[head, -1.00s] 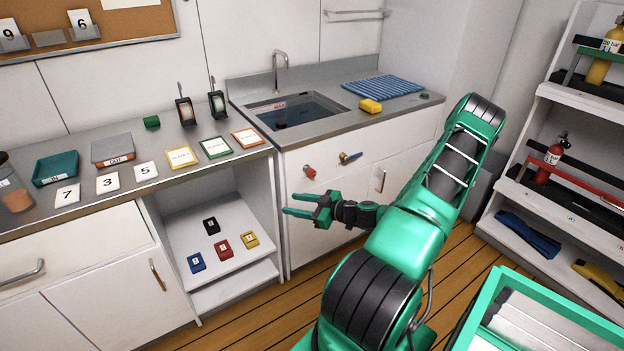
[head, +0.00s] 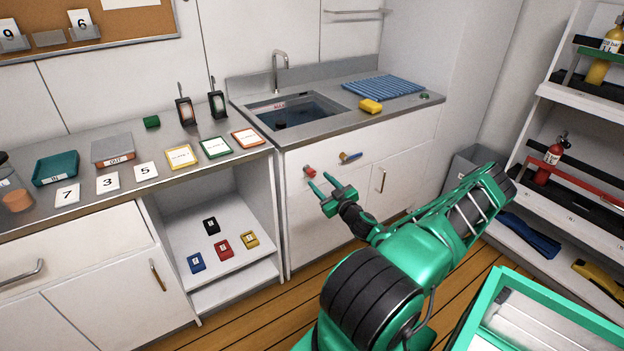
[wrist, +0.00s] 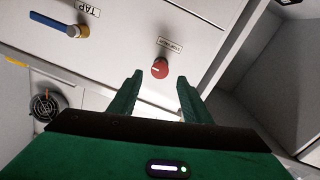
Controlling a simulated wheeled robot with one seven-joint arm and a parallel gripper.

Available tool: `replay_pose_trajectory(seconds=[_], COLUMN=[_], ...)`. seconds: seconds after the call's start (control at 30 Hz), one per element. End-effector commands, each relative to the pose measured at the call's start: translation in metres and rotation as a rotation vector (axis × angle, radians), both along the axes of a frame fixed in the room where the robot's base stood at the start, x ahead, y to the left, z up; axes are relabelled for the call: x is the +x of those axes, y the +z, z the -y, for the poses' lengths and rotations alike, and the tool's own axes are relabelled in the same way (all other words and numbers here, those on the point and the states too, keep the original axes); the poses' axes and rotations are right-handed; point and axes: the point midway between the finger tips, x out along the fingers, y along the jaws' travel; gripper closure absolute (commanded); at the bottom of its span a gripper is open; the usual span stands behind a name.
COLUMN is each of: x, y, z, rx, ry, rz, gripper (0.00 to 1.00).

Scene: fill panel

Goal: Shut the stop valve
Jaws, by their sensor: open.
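A round red knob (head: 310,171) sits on the white front panel below the sink. My gripper (head: 322,180) is open and empty, in front of and slightly below the red knob. In the wrist view the knob appears between and beyond the fingertips (wrist: 160,76), apparently not touching them.
The counter edge (head: 350,137) overhangs the panel above the knob. An open shelf cubby (head: 219,240) with several coloured blocks is to the left. A cupboard handle (head: 382,181) is to the right. The floor before the panel is clear.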

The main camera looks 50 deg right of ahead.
Motion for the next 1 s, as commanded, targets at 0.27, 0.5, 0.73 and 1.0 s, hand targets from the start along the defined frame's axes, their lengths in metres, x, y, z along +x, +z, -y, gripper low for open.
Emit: replay_pose_trajectory(seconds=[0.27,0.5,0.73,1.0], x=[0.037,0.046,0.046,0.046], y=[0.000,0.000,0.000,-0.001], z=[0.011,0.014,0.014,0.007], rx=[-0.001,0.001,0.001,0.002], ry=[0.000,0.000,0.000,0.003], rz=[0.001,0.000,0.000,-0.001], gripper=[0.56,0.56,0.61,0.97])
